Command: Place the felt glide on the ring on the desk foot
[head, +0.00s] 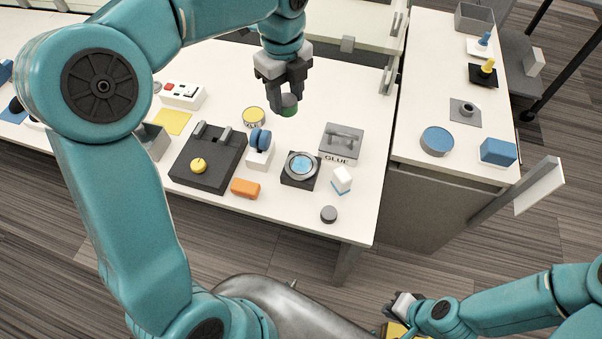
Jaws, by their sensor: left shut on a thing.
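My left gripper (287,91) is shut on a small round green piece (289,105), which I take to be the felt glide. It holds the piece above the far part of the white table. Which thing is the desk foot is not clear. A black block with a silver ring around a blue centre (301,167) stands near the table's front, below the gripper in the picture. A grey square plate with a small round ring-like piece (466,108) lies on the right counter. My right gripper (398,308) is low at the bottom, away from both; its fingers are too small to read.
On the table (350,95) are a black two-slot station (209,160), a yellow-topped tin (254,116), a grey GLUE tray (341,140), an orange block (245,188) and a grey disc (328,214). A gap separates the table from the right counter (424,80), which holds a blue round tin (436,141).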

